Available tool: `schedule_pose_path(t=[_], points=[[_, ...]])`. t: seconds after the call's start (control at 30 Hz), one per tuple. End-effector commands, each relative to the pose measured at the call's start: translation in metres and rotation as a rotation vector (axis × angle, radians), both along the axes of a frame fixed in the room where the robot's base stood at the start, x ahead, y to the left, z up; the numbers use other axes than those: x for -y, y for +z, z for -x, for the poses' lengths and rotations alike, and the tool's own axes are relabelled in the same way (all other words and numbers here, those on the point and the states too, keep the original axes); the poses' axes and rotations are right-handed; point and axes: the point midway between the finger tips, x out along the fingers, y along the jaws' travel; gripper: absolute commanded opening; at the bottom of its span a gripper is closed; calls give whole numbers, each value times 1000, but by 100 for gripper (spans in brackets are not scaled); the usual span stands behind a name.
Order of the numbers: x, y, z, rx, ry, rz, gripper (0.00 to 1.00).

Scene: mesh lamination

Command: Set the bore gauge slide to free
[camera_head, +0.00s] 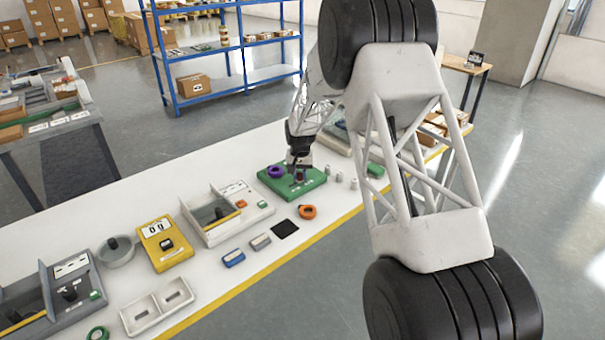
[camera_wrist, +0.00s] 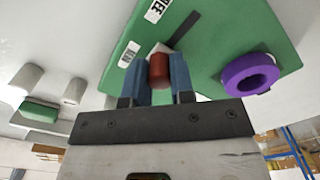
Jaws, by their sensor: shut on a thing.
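The bore gauge is a flat green plate (camera_head: 314,184) on the white table, with two white labels and dark slot marks on its face in the wrist view (camera_wrist: 210,50). A short red cylindrical knob (camera_wrist: 159,66), which looks like the slide, stands on the plate. My gripper (camera_wrist: 160,80) has its blue fingers on both sides of the knob and is shut on it. In the head view my gripper (camera_head: 299,174) is low over the plate and hides most of the knob. I cannot read the label text or tell the slide's setting.
A purple ring (camera_wrist: 250,73) lies on the plate close to my gripper; it also shows in the head view (camera_head: 275,172). Small grey cylinders (camera_head: 339,177) stand beside the plate. An orange ring (camera_head: 307,212) and a black square (camera_head: 285,229) lie nearer the front edge.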

Motion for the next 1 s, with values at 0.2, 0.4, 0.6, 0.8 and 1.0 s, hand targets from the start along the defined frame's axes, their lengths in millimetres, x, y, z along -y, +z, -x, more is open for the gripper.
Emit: schedule_pose_path(t=[0.2, 0.4, 0.6, 0.8, 1.0], points=[[-22, 0, 21, -1, 2, 0, 0], [-31, 0, 30, -1, 1, 0, 0], [-32, 0, 31, -2, 2, 0, 0], [-32, 0, 31, -2, 2, 0, 44], [-31, 0, 31, -1, 1, 0, 48]])
